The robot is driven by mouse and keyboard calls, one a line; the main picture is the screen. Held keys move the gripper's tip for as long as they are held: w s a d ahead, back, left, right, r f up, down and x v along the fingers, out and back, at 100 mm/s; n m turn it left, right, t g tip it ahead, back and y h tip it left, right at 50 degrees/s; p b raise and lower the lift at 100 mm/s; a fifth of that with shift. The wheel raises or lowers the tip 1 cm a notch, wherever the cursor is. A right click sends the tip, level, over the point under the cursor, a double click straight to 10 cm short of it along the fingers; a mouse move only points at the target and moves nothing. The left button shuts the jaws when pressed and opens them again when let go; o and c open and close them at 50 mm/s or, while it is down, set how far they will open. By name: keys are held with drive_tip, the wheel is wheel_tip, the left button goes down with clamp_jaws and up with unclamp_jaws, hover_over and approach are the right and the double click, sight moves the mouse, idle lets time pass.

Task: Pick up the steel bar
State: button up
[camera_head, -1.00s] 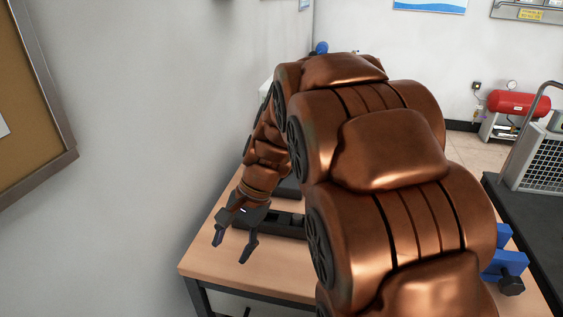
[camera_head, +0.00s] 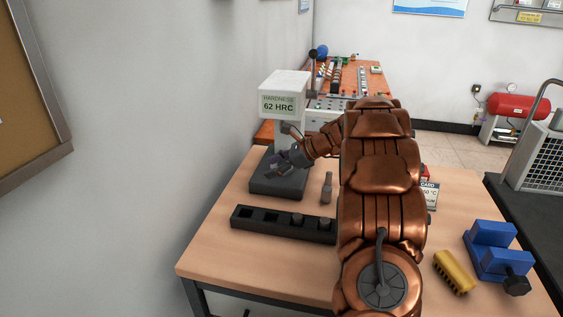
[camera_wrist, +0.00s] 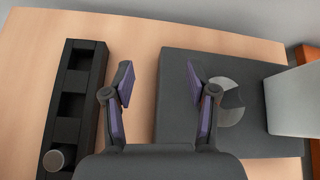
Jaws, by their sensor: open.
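Short grey cylinder ends, which look like steel bars, stand in the black slotted rack (camera_head: 262,228): one steel bar (camera_head: 297,220) and another to its right (camera_head: 325,223). One bar top (camera_wrist: 56,160) also shows in the wrist view, at the lower left in the rack (camera_wrist: 90,95); the slots above it look empty. My gripper (camera_head: 274,168) is over the dark base of the hardness tester. In the wrist view my gripper (camera_wrist: 158,82) is open and empty, with its fingers apart; a round metal disc (camera_wrist: 231,103) is partly behind the right finger.
The hardness tester (camera_head: 284,95) reads 62 HRC; its base (camera_head: 272,188) is behind the rack. A small grey upright object (camera_head: 327,187) stands to its right. A yellow brush-like block (camera_head: 454,272) and blue vise (camera_head: 492,248) are at the right. The table's front left is clear.

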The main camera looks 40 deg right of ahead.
drive_tip(key=d+m+t, duration=0.1)
drive_tip(key=d, duration=0.3)
drive_tip(key=w+d+f+m+t, duration=0.1)
drive_tip(key=d+m, duration=0.1)
drive_tip(key=d, duration=0.2)
drive_tip(key=d+m+t, duration=0.1)
drive_tip(key=d, duration=0.3)
drive_tip(key=shift+w+f+m+h+b, duration=0.15)
drive_tip(key=shift+w+m+h+b, duration=0.15)
drive_tip(key=shift+w+h, duration=0.1)
drive_tip(key=shift+x, duration=1.15)
drive_tip(key=shift+a+p+x, duration=0.25)
drive_tip(key=shift+p+x, duration=0.5)
drive_tip(key=shift+x, duration=1.9)
drive_tip(key=shift+s, duration=0.2)
drive_tip(key=shift+c, duration=0.2)
clamp_jaws()
